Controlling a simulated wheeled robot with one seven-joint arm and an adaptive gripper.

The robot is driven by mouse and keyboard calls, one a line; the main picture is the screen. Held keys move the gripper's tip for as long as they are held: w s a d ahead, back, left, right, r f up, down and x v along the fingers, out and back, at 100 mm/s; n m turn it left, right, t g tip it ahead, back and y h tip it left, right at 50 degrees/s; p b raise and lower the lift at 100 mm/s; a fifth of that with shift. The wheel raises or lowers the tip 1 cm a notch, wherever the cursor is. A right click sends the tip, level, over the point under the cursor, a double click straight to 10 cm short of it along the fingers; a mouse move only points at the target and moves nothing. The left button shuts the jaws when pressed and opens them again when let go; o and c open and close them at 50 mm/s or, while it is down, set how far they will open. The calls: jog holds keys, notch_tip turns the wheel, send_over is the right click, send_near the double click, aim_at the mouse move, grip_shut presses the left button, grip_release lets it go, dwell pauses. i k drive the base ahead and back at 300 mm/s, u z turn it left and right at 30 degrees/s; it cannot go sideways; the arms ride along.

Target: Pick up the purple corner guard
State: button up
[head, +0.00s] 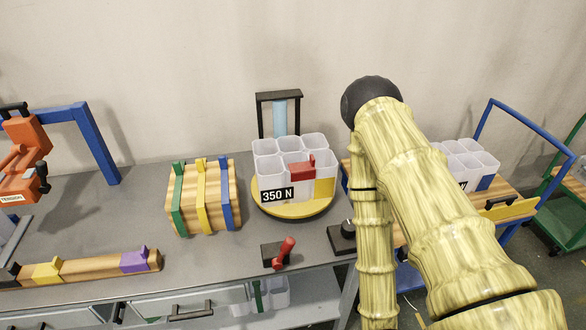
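The purple corner guard (134,262) sits on the right part of a wooden bar (95,265) at the front left of the grey table. A yellow corner guard (47,272) sits on the same bar, to the left of the purple one, with bare wood between them. My yellow-green arm fills the right side of the head view, far to the right of the purple guard. My gripper is out of the frame, so its state does not show.
A strapped wooden crate (187,205) and a round yellow stand (293,210) with clear bins are on the grey table (110,212). A red-handled lever (284,252) is near the front edge. An orange tensioner (22,160) hangs left. Bare tabletop lies behind the bar.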

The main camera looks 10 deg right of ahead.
aim_at(134, 261)
jog(key=z, duration=2.4)
jog(key=k, duration=1.9)
jog(key=u, duration=1.55)
